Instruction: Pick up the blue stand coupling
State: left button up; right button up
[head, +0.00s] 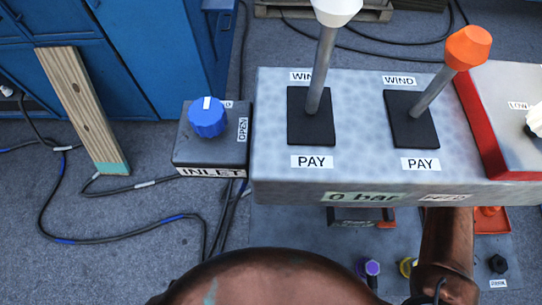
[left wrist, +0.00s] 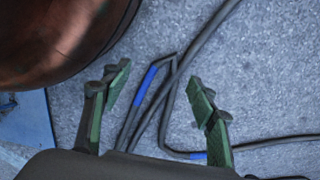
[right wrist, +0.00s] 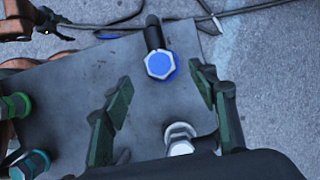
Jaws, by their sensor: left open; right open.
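The blue stand coupling (right wrist: 160,66) shows in the right wrist view as a blue ring with a pale hexagonal face, joined to a short black stub. It lies on a dark grey plate (right wrist: 88,85). My right gripper (right wrist: 162,80) is open, and the coupling appears between its fingertips in that view. No contact shows; the height gap is hard to tell. My left gripper (left wrist: 158,78) is open and empty, with cables and grey floor behind its fingers. I cannot make out the blue coupling in the head view.
A white coupling (right wrist: 180,139) sits near my right gripper's right finger. Green (right wrist: 15,106) and teal (right wrist: 30,164) couplings are at the left. The lever console (head: 360,110) and inlet box (head: 210,140) stand above the plate. Cables (head: 120,240) cross the floor.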

jog(key=shift+b+x, duration=0.4)
jog(key=shift+x, duration=0.95)
jog(key=b+x, duration=0.2)
jog(key=x, duration=0.2)
jog(key=shift+a+f, duration=0.2)
pick_arm(q)
notch_tip(320, 180, up, 9)
jog(key=w+d, duration=0.2)
jog(key=w, duration=0.1)
pick_arm(e)
jog(key=shift+c, duration=0.6)
pick_arm(q)
jog(key=shift+f, duration=0.1)
pick_arm(e)
jog(key=shift+w, duration=0.1)
jog(key=c, duration=1.3)
